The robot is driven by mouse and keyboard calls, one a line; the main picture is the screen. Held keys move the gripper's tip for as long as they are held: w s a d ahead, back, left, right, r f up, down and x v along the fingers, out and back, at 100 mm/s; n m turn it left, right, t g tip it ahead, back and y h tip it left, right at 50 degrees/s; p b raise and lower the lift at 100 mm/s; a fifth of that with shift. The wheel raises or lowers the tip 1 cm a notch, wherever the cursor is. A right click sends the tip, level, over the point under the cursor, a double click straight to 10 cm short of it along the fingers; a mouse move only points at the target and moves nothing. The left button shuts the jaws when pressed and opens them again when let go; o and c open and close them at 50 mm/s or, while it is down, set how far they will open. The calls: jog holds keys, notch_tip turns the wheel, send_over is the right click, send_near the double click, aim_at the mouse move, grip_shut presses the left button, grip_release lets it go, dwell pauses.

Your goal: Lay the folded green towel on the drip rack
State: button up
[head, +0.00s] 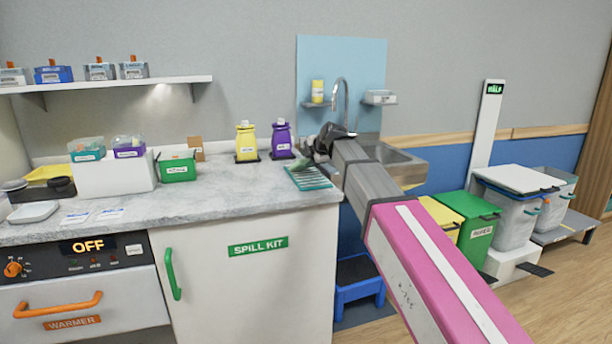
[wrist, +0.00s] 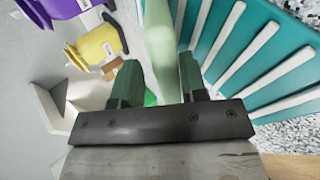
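The folded green towel (wrist: 161,45) is a pale green strip between the two fingers of my gripper (wrist: 158,82) in the wrist view. The teal drip rack (head: 308,178) with pale slats lies on the counter just below and in front of the gripper. In the wrist view the rack (wrist: 232,50) is right of the towel. My arm hides part of this area.
A yellow bottle (head: 246,142) and a purple bottle (head: 281,139) stand just behind the rack. A green bin (head: 177,168) and a white block (head: 115,176) stand farther left. The sink (head: 400,163) is on the right. The counter (head: 235,190) is clear left of the rack.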

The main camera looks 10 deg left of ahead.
jog(key=v, duration=0.7)
jog(key=shift+r, duration=0.15)
jog(key=shift+s+d+r, duration=0.1)
jog(key=shift+s, duration=0.05)
notch_tip(320, 180, up, 8)
jog(key=s+d, duration=0.1)
jog(key=d, duration=0.1)
jog(key=s+d+f+m+g+h, duration=0.1)
jog(key=d+f+m+h, duration=0.1)
jog(key=d+f+m, duration=0.65)
jog(key=s+d+f+m+g+h, duration=0.1)
jog(key=d+f, duration=0.4)
jog(key=f, duration=0.8)
jog(key=s+d+f+m+g+h, duration=0.1)
jog(key=d+f+m+h, duration=0.1)
jog(key=d+f+m, duration=0.6)
jog(key=s+d+f+m+g+h, duration=0.1)
jog(key=s+d+f+m, duration=0.2)
jog(key=s+d+f, duration=0.2)
jog(key=s+d+f+m+g, duration=0.1)
jog(key=s+d+f+m, duration=0.3)
jog(key=f, duration=0.7)
jog(key=s+d+f+m+g+h, duration=0.1)
jog(key=s+d+f+m, duration=0.2)
jog(key=s+d+f, duration=0.4)
jog(key=shift+s+f+g+h, duration=0.3)
jog(key=shift+f, duration=0.3)
